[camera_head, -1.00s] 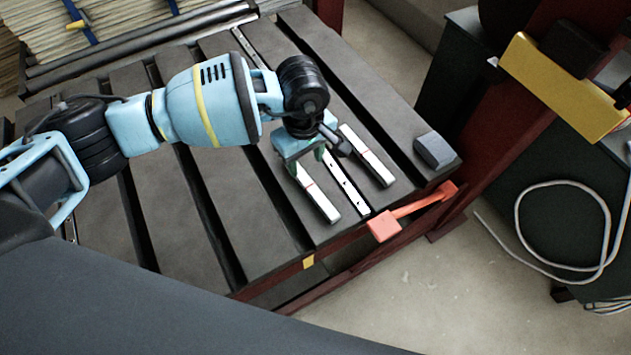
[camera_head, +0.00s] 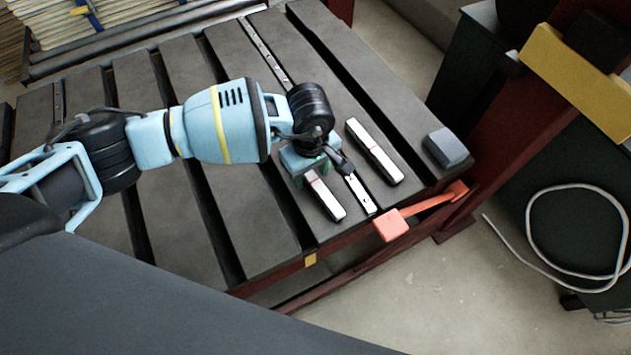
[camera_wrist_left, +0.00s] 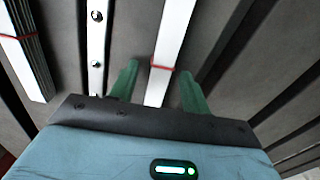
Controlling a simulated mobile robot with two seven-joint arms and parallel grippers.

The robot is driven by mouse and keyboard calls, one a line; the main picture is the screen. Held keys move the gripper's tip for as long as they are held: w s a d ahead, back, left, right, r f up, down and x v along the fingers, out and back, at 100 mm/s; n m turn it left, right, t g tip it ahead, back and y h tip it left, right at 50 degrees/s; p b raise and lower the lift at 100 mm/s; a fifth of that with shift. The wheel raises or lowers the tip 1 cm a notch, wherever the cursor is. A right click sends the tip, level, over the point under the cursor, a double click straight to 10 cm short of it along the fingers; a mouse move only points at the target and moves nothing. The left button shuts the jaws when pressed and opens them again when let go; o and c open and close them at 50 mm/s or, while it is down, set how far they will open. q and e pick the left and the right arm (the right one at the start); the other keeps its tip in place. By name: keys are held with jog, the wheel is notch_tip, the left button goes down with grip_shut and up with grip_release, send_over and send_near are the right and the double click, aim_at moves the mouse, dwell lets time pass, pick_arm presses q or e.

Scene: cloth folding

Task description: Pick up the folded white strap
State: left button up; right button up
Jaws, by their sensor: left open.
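A white strap (camera_head: 328,198) with a thin red band lies on the slatted grey table, partly hidden by my left gripper (camera_head: 311,171). In the left wrist view this strap (camera_wrist_left: 175,35) runs between the two green fingers of my left gripper (camera_wrist_left: 158,68), its red band near the fingertips. The fingers are apart, with a gap on each side of the strap. A second white strap (camera_head: 375,152) with a red band lies to the right; in the wrist view it (camera_wrist_left: 22,50) shows at the left, with dark layers on its side. My right gripper is out of view.
A metal strip with holes (camera_head: 360,195) lies between the two straps. A grey block (camera_head: 446,147) sits at the table's right corner. An orange-red bar (camera_head: 420,208) is at the near edge. Dark gaps separate the slats.

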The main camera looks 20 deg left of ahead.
aim_at(311, 177)
pick_arm(q)
grip_shut()
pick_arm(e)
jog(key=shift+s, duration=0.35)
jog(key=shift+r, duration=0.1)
